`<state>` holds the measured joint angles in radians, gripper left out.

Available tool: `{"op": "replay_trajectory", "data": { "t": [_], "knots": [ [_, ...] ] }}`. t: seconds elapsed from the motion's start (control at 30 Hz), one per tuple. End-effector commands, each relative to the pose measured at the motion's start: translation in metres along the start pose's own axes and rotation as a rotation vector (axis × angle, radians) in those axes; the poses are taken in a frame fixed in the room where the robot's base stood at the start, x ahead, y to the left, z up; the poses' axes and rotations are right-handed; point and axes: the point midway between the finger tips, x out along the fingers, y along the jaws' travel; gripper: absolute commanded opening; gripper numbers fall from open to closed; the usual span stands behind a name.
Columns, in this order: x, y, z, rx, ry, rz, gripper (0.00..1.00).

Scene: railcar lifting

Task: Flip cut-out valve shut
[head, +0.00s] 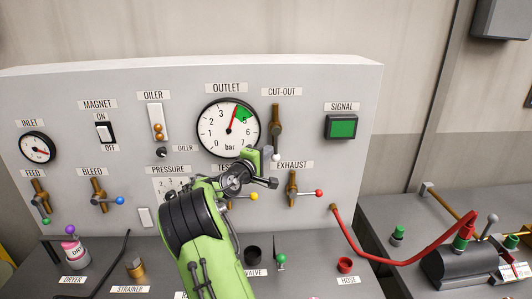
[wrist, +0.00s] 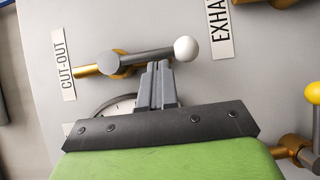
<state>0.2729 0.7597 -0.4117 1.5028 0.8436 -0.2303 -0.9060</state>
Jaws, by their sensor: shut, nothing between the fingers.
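The cut-out valve (head: 277,117) is a brass fitting under the CUT-OUT label, right of the outlet gauge. Its grey lever (wrist: 146,57) ends in a white ball (wrist: 186,48) and lies roughly in line with the brass pipe; in the head view the white ball (head: 276,157) is at the lower end. My gripper (head: 267,154) is at the left of the lever's lower part. In the wrist view my gripper (wrist: 157,68) is shut and empty, its fingertips right beside the lever near the ball. I cannot tell whether they touch.
The outlet gauge (head: 228,128) reads in its green zone. The exhaust valve (head: 292,190) with a red-tipped lever is just below right. A yellow-ball lever (head: 253,196) shows beside my arm. The signal lamp (head: 341,127) is green. A red hose (head: 390,262) hangs at the right.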

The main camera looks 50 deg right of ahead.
Motion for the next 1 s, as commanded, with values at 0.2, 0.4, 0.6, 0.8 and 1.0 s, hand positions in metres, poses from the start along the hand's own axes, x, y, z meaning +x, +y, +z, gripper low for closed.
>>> {"op": "replay_trajectory", "data": {
  "t": [0.2,0.4,0.6,0.8,1.0],
  "knots": [
    [0.0002,-0.0008,0.0006,-0.009,-0.001,0.006,0.0],
    [0.0015,-0.0022,0.0026,-0.043,-0.001,0.029,0.0],
    [0.0025,-0.0031,0.0042,-0.065,-0.002,0.043,0.0],
    [0.0036,-0.0044,0.0059,-0.094,-0.002,0.062,0.0],
    [0.0052,-0.0058,0.0085,-0.134,-0.002,0.088,0.0]
  ]
}}
